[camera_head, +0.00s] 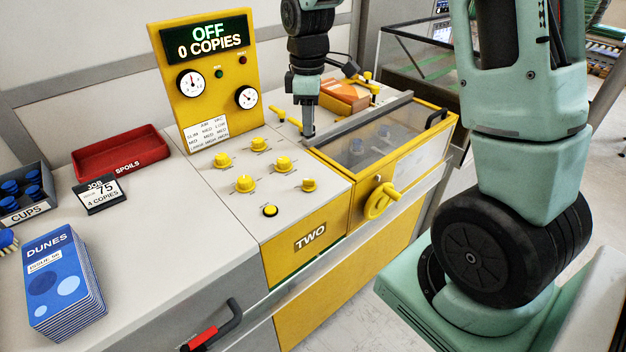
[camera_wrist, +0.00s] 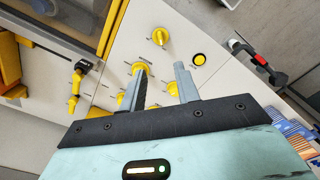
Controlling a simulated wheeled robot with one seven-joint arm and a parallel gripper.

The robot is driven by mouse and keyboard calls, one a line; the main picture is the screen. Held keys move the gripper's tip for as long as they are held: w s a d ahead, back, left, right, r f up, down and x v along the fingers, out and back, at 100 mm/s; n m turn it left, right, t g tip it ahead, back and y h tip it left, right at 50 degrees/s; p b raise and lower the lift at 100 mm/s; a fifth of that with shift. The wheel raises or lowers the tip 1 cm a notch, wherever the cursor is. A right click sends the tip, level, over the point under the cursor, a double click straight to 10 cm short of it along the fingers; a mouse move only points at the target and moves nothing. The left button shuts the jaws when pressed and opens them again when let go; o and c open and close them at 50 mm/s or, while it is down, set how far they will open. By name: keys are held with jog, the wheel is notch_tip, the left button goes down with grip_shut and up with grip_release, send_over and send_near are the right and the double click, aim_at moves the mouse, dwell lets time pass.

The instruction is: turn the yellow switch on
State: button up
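A yellow lever-like part (camera_head: 277,113) stands on the machine top behind the knobs; I take it to be the yellow switch. In the wrist view a yellow lever (camera_wrist: 76,82) with a dark end stands left of my gripper and apart from it. The display (camera_head: 205,39) reads OFF, 0 COPIES. Some knobs are partly hidden behind the fingers.
Several yellow knobs (camera_head: 245,184) and a round button (camera_head: 270,210) cover the panel. A glass-lidded bay (camera_head: 350,165) with a yellow crank (camera_head: 381,200) is at right. A red SPOILS tray (camera_head: 120,152), cups box (camera_head: 22,209) and blue DUNES stack (camera_head: 62,280) sit left.

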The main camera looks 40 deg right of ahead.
aim_at(309, 179)
notch_tip(309, 179, down, 16)
jog(key=p, duration=0.2)
jog(key=shift+a+f+p, duration=0.1)
jog(key=shift+p, duration=0.25)
grip_shut()
